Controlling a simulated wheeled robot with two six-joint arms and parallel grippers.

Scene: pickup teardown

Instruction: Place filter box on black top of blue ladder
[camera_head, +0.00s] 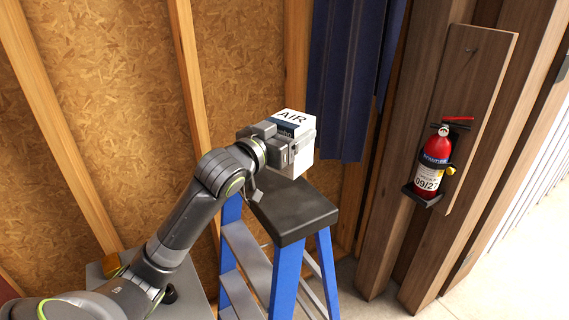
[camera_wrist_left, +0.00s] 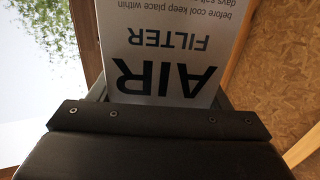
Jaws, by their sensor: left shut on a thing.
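The filter box (camera_head: 296,118) is white with a dark blue band and "AIR" lettering. My left gripper (camera_head: 300,146) is shut on it and holds it upright over the back part of the black top (camera_head: 292,212) of the blue ladder (camera_head: 287,281). I cannot tell whether the box's base touches the top. The gripper hides part of the box's near side. In the left wrist view the box (camera_wrist_left: 172,45) shows upside-down "AIR FILTER" print beyond the dark gripper body (camera_wrist_left: 160,125). My right gripper is not in view.
A dark blue corrugated panel (camera_head: 346,80) hangs just behind and right of the box. A red fire extinguisher (camera_head: 433,160) is mounted on wooden boards at the right. An OSB wall (camera_head: 110,110) with studs stands behind my left arm. The front of the black top is clear.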

